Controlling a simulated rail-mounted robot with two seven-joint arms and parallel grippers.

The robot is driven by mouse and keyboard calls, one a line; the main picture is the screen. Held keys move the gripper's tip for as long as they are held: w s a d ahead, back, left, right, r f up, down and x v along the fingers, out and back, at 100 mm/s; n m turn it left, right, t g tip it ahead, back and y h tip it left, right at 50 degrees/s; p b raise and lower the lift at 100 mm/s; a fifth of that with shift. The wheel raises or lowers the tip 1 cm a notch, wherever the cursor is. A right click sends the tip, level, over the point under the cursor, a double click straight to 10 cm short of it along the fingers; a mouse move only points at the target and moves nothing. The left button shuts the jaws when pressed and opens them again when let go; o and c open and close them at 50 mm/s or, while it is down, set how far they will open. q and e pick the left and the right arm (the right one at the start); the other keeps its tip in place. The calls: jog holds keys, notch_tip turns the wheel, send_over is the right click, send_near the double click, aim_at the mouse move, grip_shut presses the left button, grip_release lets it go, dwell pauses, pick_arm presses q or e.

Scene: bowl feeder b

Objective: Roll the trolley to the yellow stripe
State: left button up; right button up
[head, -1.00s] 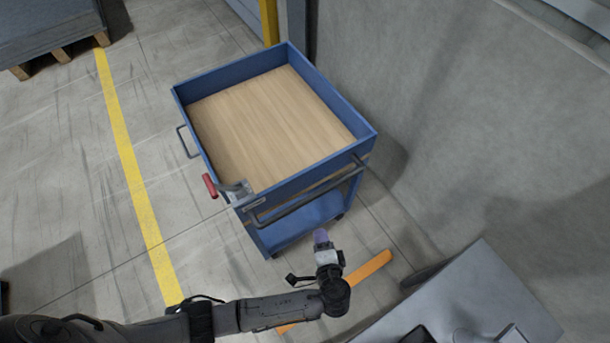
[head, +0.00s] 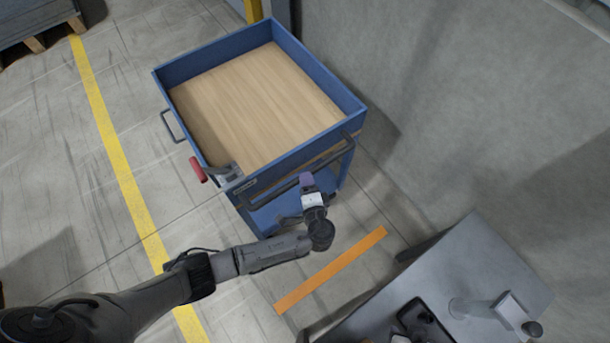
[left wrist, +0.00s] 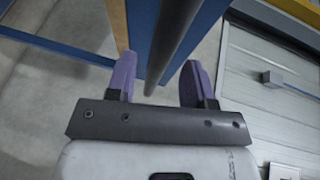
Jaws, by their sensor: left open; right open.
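The blue trolley (head: 262,160) has a wooden top deck and stands in the middle of the head view, right of the yellow stripe (head: 122,180) on the floor. A dark bar handle (head: 285,187) runs along its near side, and a red-gripped lever (head: 198,170) sits at its near left corner. My left gripper (head: 306,178) is open at this handle. In the left wrist view the dark bar (left wrist: 174,40) lies in the gap between the purple fingertips (left wrist: 158,78); contact cannot be told. My right gripper is not in view.
An orange strip (head: 331,270) lies on the floor near the trolley. A grey table (head: 475,255) with a black item (head: 424,318) stands at lower right, and a concrete wall (head: 465,100) is at right. Floor (head: 130,115) between trolley and stripe is clear.

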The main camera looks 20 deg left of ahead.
pick_arm(q)
jog(key=shift+x, duration=1.65)
grip_shut()
